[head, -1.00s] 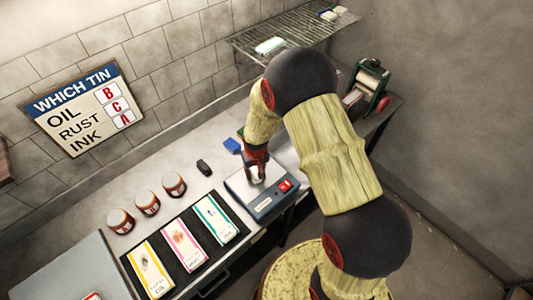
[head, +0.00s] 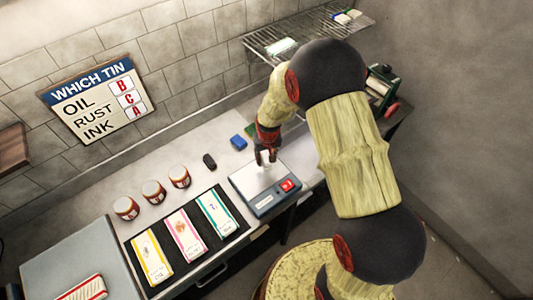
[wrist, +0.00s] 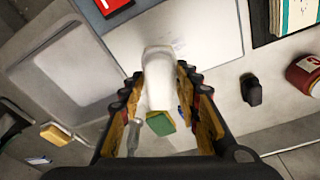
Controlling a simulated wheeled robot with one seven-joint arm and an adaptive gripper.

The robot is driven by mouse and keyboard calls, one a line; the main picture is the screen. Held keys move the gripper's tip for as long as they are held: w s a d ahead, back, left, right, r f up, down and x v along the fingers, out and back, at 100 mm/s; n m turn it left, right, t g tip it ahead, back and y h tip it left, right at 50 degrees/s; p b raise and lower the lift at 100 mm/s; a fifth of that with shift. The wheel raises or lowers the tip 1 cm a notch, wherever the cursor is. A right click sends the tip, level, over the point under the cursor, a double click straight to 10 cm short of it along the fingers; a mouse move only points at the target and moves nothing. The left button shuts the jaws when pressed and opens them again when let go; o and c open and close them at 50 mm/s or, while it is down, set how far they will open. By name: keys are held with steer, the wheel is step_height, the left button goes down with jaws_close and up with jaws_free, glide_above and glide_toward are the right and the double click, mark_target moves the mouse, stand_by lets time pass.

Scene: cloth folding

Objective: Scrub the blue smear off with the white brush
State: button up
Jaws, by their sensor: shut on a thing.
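My gripper (head: 266,158) is shut on a white object with a rounded end, apparently the white brush (wrist: 160,72). It is over the plate of the grey-blue scale (head: 250,188); I cannot tell whether the brush touches the plate. The brush also shows as a small white patch under the fingers in the head view. A small blue smear (head: 212,206) shows on the teal-edged card (head: 217,218), at the right end of a black mat (head: 205,252). Beside it lie a pink-edged card (head: 186,236) with a pink mark and a yellow-edged card (head: 153,259).
Several jars (head: 153,191) and a black block (head: 209,161) stand behind the mat. A blue block (head: 238,142) lies behind the scale. A wire rack (head: 305,35) hangs at the back wall. A sign (head: 93,101) is on the tiles.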

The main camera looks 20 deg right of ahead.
steer(key=shift+r+p, duration=0.35)
steer(key=shift+r, duration=0.75)
steer(key=shift+r+p, duration=0.1)
steer(key=shift+p, duration=0.85)
